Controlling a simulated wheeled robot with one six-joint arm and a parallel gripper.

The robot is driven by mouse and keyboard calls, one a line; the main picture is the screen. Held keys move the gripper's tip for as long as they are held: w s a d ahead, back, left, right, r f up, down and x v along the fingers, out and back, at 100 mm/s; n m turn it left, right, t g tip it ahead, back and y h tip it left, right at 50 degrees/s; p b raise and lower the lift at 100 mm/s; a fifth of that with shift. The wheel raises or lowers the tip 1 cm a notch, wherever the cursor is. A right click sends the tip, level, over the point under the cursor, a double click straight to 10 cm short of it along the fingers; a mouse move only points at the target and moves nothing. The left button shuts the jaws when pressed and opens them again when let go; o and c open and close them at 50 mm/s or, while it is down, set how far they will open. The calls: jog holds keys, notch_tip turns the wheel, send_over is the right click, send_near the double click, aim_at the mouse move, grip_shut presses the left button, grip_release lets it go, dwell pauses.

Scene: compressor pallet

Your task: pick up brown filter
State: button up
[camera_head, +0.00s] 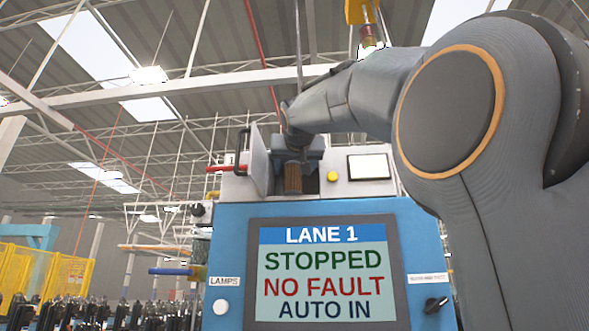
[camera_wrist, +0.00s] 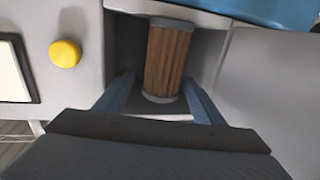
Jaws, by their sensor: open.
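The brown filter (camera_wrist: 164,60) is a ribbed brown cylinder with grey end caps, set in an open recess of the machine in the wrist view. It also shows in the head view (camera_head: 293,178), just below my gripper. My gripper (camera_wrist: 160,88) is open, with one blue-grey finger on each side of the filter's capped end. I see gaps between the fingers and the filter. In the head view my gripper (camera_head: 297,160) reaches into the recess from above, and its fingertips are partly hidden there.
The recess's grey door (camera_head: 260,160) stands open on the left. A yellow button (camera_wrist: 65,53) and a pale panel (camera_head: 368,167) sit beside the recess. Below is a blue cabinet (camera_head: 228,235) with a screen (camera_head: 325,273) reading LANE 1, STOPPED, NO FAULT, AUTO IN. Recess walls are close around the fingers.

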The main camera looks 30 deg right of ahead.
jog(key=shift+s, duration=0.1)
jog(key=b+v, duration=0.3)
jog(key=v, duration=0.3)
jog(key=shift+s+a, duration=0.25)
jog(key=shift+s, duration=0.1)
jog(key=shift+s+a, duration=0.1)
jog(key=shift+s, duration=0.3)
jog(key=shift+c, duration=0.3)
